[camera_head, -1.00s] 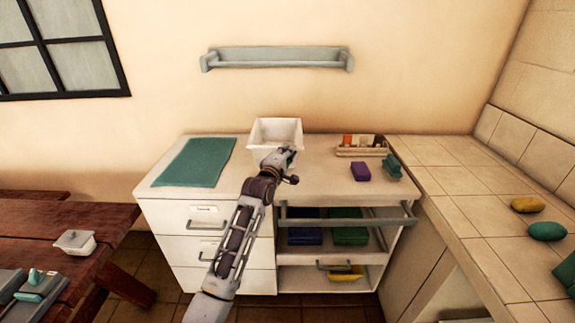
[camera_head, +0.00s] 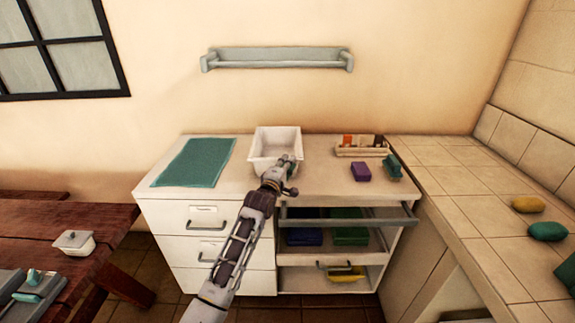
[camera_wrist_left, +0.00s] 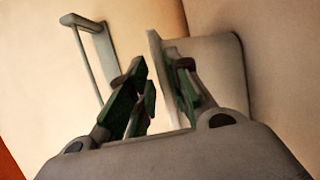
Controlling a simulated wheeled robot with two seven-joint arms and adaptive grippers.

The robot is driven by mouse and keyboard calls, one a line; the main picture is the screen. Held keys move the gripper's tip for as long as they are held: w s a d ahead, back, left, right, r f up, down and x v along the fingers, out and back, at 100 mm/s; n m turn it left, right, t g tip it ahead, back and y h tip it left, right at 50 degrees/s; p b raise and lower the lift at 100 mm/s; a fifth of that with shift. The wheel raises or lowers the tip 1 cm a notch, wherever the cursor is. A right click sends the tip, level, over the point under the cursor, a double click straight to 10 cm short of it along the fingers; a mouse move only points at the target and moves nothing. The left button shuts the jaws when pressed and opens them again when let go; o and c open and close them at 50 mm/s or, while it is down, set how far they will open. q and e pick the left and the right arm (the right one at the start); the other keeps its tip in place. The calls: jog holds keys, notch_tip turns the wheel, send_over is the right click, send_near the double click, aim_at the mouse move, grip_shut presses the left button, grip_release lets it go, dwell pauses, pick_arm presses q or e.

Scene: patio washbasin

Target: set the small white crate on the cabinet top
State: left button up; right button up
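The small white crate (camera_head: 262,162) stands upright on the cabinet top (camera_head: 325,181), near its back edge and right of the teal mat. It looks empty. My left gripper (camera_head: 291,172) is at the crate's front right side. In the left wrist view the fingers (camera_wrist_left: 163,95) are spread, with the crate's wall (camera_wrist_left: 157,55) between them. A gap shows between the left finger and the wall. My right gripper is in neither view.
A teal mat (camera_head: 196,162) lies left of the crate. A purple block (camera_head: 361,172), a teal item (camera_head: 392,167) and a small organizer (camera_head: 361,151) are at the right. A wall shelf (camera_head: 277,60) hangs above.

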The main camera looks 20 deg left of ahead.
pick_arm(q)
jog(key=shift+o, duration=0.6)
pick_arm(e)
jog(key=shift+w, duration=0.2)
pick_arm(q)
jog(key=s+a, duration=0.1)
jog(key=s, duration=1.1)
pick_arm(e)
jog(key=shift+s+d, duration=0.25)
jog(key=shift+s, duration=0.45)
pick_arm(q)
jog(key=shift+f, duration=0.1)
